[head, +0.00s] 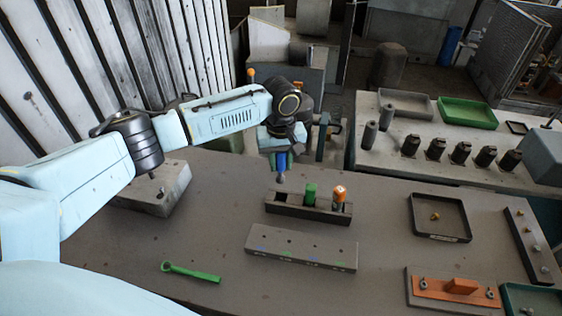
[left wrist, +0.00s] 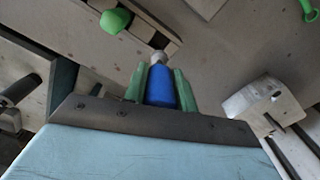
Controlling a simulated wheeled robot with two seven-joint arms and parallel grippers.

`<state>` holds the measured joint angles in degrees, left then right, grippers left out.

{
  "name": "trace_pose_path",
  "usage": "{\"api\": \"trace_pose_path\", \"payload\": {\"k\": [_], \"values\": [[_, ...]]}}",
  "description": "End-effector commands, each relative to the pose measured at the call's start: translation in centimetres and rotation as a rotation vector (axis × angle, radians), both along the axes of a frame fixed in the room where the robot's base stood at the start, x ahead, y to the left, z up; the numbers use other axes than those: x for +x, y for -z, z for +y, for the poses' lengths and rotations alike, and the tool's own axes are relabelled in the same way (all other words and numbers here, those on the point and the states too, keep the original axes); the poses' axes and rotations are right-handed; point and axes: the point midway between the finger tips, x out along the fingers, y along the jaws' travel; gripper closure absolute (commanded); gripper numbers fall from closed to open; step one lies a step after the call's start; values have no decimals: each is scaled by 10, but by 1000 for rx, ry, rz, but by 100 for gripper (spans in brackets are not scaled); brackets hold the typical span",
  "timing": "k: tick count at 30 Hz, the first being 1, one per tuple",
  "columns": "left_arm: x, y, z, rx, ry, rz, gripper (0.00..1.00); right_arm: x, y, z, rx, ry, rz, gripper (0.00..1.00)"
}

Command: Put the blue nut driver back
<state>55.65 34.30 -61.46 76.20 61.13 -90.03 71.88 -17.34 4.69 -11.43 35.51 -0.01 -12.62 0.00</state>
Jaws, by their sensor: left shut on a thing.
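My left gripper (head: 282,163) is shut on the blue nut driver (head: 281,161), which hangs with its metal end down above the back left of the dark rack (head: 310,212). In the left wrist view the blue handle (left wrist: 161,88) sits between the green finger pads of my left gripper (left wrist: 159,86). The rack holds a green-handled driver (head: 310,194) and an orange-handled driver (head: 340,193). The left slot of the rack looks empty. The green handle also shows in the left wrist view (left wrist: 115,20). My right gripper is not seen.
A grey block with holes and coloured marks (head: 300,250) lies in front of the rack. A green wrench (head: 190,272) lies front left. A black tray (head: 439,218) and an orange fixture (head: 455,288) are at right. A grey block (head: 158,190) stands at left.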

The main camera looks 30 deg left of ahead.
Motion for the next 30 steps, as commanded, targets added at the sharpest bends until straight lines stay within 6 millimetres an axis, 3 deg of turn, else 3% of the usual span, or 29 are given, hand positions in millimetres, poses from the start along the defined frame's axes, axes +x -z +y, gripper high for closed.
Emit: {"api": "trace_pose_path", "payload": {"k": [1, 15, 30], "values": [[0, 9, 0, 0, 0, -2, 100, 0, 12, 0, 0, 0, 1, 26], [0, 47, 0, 0, 2, 0, 100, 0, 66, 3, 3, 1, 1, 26], [0, 62, -1, -2, 1, -1, 100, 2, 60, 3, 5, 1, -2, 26]]}}
